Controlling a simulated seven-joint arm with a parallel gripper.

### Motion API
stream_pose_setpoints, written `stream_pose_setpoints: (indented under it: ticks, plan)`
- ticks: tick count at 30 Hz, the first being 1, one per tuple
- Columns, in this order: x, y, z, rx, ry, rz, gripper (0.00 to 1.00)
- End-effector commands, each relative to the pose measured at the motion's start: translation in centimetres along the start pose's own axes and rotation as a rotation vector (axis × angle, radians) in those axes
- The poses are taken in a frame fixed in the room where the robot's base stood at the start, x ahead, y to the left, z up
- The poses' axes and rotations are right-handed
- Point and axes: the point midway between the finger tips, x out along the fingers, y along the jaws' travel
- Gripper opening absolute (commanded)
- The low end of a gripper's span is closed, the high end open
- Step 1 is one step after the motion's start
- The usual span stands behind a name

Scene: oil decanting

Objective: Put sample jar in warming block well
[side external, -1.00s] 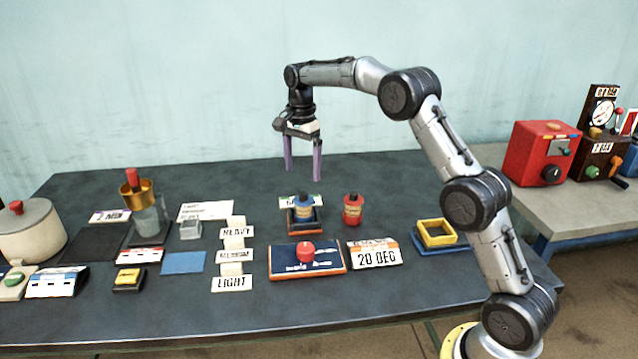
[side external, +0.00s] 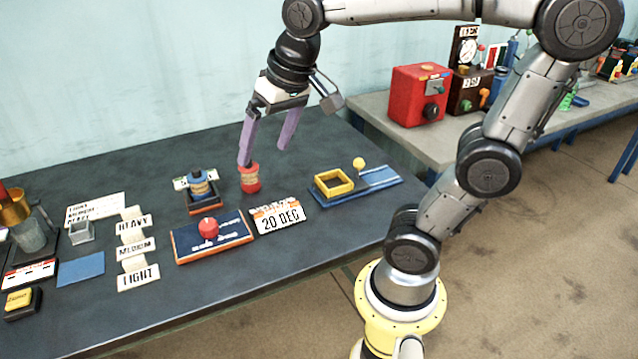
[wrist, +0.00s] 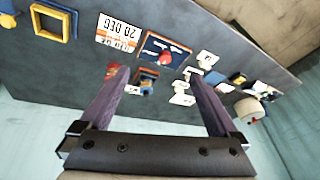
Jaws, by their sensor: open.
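The pictures do not settle which jar is the sample jar. A red jar with a tan label (side external: 250,181) stands on the table; in the wrist view it is mostly hidden by a finger. A blue jar (side external: 197,182) stands in a small black block with an orange edge (side external: 205,208), and also shows in the wrist view (wrist: 149,73). A yellow square frame (side external: 334,182) on a blue base lies to the right; which piece is the warming block is unclear. My gripper (side external: 264,155) is open and empty, tilted, its left finger overlapping the red jar's top in the picture; contact cannot be told.
A blue panel with a red knob (side external: 209,228) and a 20 DEG card (side external: 278,216) lie in front of the jars. HEAVY, MEDIUM and LIGHT cards (side external: 137,249) stand left. A side bench holds a red box (side external: 419,95). The table behind the jars is clear.

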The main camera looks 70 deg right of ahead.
Motion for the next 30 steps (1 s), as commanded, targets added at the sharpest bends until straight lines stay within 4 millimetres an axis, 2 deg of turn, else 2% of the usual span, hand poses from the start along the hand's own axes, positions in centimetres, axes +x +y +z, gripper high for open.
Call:
stream_pose_setpoints:
  ticks: [1,3,6,9,14,30]
  plan:
    - [-0.2,0.4,2.3,-0.071,0.024,-0.013,0.97]
    - [-0.1,1.0,4.8,-0.165,0.051,-0.026,0.97]
    - [0.4,1.8,7.7,-0.276,0.084,-0.038,0.97]
    - [1.0,2.3,9.6,-0.351,0.105,-0.045,0.97]
    - [1.4,2.6,10.7,-0.399,0.119,-0.048,0.97]
    - [1.4,2.6,10.7,-0.398,0.118,-0.048,0.97]
